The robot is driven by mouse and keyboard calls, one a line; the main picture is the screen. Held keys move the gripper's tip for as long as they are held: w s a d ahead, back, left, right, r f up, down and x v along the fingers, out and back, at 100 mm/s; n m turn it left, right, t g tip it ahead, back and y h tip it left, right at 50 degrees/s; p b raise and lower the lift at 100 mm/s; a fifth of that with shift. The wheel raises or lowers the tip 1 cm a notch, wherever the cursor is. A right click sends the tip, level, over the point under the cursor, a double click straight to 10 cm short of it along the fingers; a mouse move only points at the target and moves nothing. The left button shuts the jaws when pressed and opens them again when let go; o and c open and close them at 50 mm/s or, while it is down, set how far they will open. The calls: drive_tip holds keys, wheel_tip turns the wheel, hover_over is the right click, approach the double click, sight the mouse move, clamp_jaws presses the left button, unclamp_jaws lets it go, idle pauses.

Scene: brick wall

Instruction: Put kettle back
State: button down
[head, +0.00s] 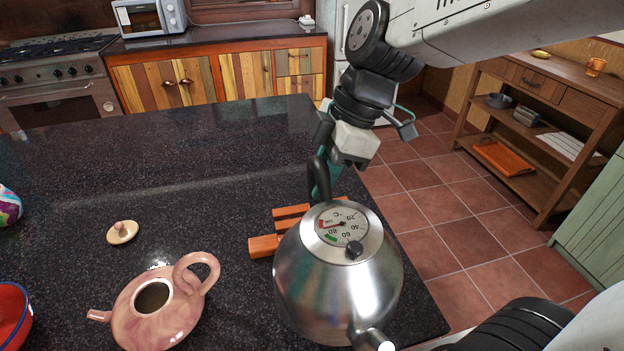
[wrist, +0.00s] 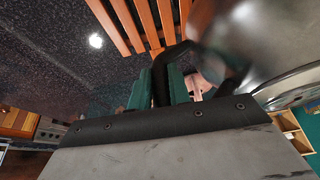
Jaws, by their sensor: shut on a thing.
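The steel kettle (head: 338,290) has a round thermometer dial on its lid and a black handle (head: 318,182). My gripper (head: 324,180) is shut on that handle, at the kettle's far side in the head view. In the wrist view the teal fingers of my gripper (wrist: 168,88) close around the black handle, and the kettle's steel body (wrist: 255,45) fills the upper right. A slatted orange-brown wooden trivet (head: 265,246) lies on the dark counter, partly hidden behind the kettle. The trivet also shows in the wrist view (wrist: 140,20). I cannot tell whether the kettle touches anything below.
A pink teapot (head: 160,308) stands left of the kettle, with its lid (head: 123,232) apart behind it. A red bowl (head: 12,318) is at the left edge. The dark counter (head: 150,190) is clear at the back; its right edge is close to the kettle.

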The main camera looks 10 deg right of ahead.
drive_tip(key=w+f, duration=0.2)
drive_tip(key=w, duration=0.5)
drive_tip(key=w+d+f, duration=0.1)
drive_tip(key=w+f, duration=0.1)
drive_tip(key=w, duration=0.5)
drive_tip(key=shift+d+f, duration=0.15)
drive_tip(key=shift+f, duration=0.25)
drive_tip(key=c, duration=1.7)
unclamp_jaws()
drive_tip(key=shift+f, duration=0.15)
drive_tip(key=o, duration=0.4)
